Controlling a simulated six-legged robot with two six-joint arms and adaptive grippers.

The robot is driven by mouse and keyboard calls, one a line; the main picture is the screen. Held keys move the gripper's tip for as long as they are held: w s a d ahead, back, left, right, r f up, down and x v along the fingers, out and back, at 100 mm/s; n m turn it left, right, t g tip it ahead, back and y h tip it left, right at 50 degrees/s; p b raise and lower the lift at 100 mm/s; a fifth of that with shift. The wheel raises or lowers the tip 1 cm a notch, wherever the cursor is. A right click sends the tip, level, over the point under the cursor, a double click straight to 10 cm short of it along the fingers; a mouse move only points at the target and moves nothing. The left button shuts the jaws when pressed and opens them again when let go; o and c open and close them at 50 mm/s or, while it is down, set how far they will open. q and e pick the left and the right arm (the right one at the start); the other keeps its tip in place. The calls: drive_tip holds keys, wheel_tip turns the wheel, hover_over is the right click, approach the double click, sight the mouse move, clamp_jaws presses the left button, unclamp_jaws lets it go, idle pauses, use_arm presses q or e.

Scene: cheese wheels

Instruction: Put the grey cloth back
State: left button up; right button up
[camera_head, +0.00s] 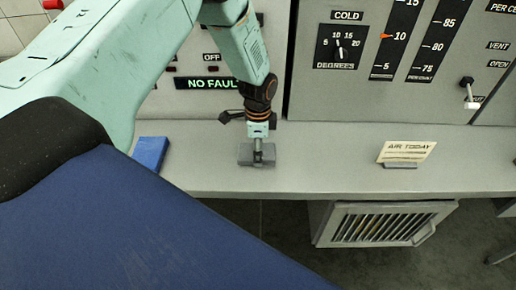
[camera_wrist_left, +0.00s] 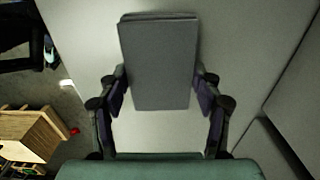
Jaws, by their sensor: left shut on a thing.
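The grey cloth (camera_head: 245,154) is a folded flat rectangle at the counter, below the green "NO FAULT" display. My left gripper (camera_head: 258,155) points down over its middle and is shut on it. In the left wrist view the cloth (camera_wrist_left: 159,55) lies between the two fingers of the left gripper (camera_wrist_left: 161,88), one at each long side. I cannot tell whether the cloth rests on the counter or is just above it. My right gripper is not in view.
The grey counter (camera_head: 320,165) is clear between the cloth and the "AIR TODAY" card (camera_head: 406,151). A blue folded thing (camera_head: 151,152) lies to the left. The control panel (camera_head: 350,85) stands behind. In the left wrist view a wooden box (camera_wrist_left: 32,135) is at lower left.

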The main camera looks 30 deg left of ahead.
use_arm(q)
drive_tip(key=shift+f, duration=0.2)
drive_tip(key=o, duration=0.9)
drive_tip(key=shift+s+a+r, duration=0.1)
drive_tip(key=shift+o, duration=1)
wheel_tip(320, 180, up, 12)
drive_tip(key=shift+r, duration=0.15)
